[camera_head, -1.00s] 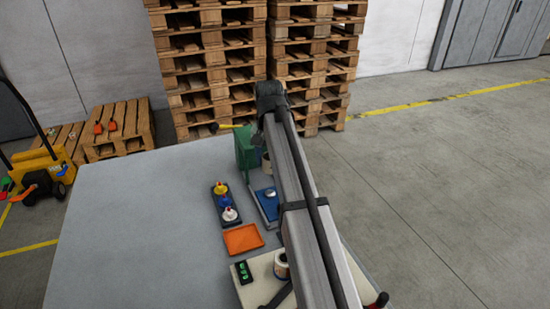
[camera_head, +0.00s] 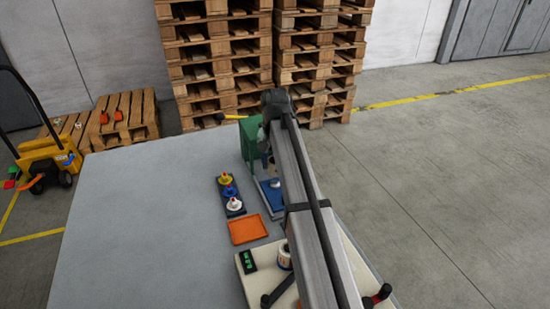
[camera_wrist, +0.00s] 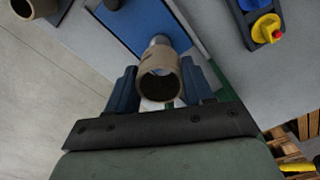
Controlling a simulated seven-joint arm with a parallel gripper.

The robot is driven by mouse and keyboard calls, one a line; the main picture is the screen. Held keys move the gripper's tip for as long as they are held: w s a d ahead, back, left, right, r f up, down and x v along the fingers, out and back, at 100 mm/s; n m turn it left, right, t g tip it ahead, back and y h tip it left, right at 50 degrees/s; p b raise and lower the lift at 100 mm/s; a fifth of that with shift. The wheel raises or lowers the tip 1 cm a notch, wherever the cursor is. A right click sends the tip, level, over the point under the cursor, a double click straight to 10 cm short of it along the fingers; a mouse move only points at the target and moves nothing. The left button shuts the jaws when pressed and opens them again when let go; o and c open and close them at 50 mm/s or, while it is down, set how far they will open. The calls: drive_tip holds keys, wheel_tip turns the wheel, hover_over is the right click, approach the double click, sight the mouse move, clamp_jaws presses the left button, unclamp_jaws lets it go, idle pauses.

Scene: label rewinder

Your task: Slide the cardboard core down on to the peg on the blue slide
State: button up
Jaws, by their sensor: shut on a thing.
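The tan cardboard core (camera_wrist: 147,73) is between the two dark blue fingers of my gripper (camera_wrist: 160,82) in the wrist view, its open end facing the camera. My gripper is shut on it. A pale grey peg (camera_wrist: 160,39) shows just past the core's far end, over the blue slide (camera_wrist: 128,18); I cannot tell whether the core is around the peg or just above it. In the head view, the blue slide (camera_head: 271,198) shows left of my arm, which hides most of the gripper and core.
A green housing (camera_head: 250,142) stands behind the slide. A dark strip with yellow, blue and white knobs (camera_head: 230,194) lies to its left. The table's left side is clear.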

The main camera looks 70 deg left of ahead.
sight(276, 182)
drive_tip(key=shift+f, duration=2.75)
drive_tip(key=o, duration=0.8)
drive_tip(key=shift+w+a, duration=0.1)
drive_tip(key=shift+w, duration=0.05)
drive_tip(key=shift+w+a+r, duration=0.1)
drive_tip(key=shift+w+a, duration=0.45)
drive_tip(key=shift+w, duration=0.45)
drive_tip(key=shift+w+a+f, duration=0.1)
drive_tip(key=shift+w+a, duration=0.5)
drive_tip(key=shift+w, duration=0.4)
drive_tip(key=shift+w+a+r, duration=0.1)
drive_tip(key=shift+w+a, duration=0.45)
drive_tip(key=shift+w, duration=0.45)
drive_tip(key=shift+s, duration=0.1)
